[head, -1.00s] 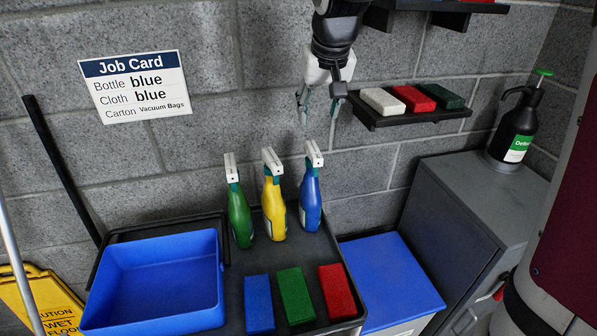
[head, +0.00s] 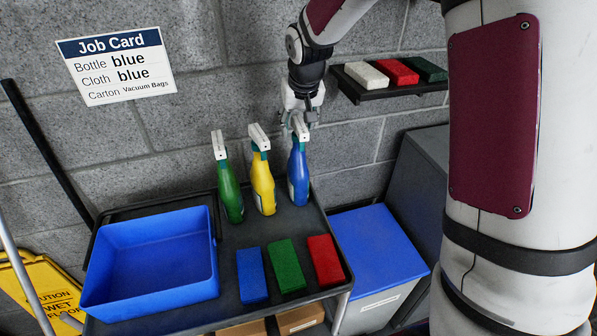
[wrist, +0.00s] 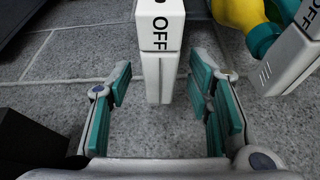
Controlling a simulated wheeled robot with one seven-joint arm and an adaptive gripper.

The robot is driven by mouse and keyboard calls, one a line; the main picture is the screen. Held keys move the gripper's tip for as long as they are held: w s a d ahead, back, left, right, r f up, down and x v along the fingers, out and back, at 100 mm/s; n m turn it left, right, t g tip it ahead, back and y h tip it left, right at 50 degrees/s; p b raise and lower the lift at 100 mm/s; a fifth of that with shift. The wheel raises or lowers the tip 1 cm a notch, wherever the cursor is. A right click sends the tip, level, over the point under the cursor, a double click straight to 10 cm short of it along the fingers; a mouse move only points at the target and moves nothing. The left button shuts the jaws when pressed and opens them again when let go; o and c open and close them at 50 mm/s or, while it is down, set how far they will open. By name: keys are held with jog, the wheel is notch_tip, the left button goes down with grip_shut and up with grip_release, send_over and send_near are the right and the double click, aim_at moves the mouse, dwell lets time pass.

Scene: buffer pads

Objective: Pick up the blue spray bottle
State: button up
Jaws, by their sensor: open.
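The blue spray bottle (head: 298,178) stands upright at the right end of a row of three bottles on the dark cart top. Its white trigger head (head: 300,127) is just under my gripper (head: 300,118). In the wrist view, my gripper (wrist: 164,98) is open, with teal pads on both sides of a white spray head marked OFF (wrist: 160,45). That head lies between and beyond the fingers, and the pads look clear of it. The bottle's body is hidden in the wrist view.
The yellow bottle (head: 263,185) stands close to the left, then the green bottle (head: 229,190). Blue, green and red blocks (head: 287,265) lie in front. A blue tray (head: 150,270) is at left. A shelf with sponges (head: 390,88) is on the wall to the right.

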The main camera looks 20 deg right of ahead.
jog(key=shift+f, duration=0.15)
jog(key=shift+w, duration=0.1)
grip_shut()
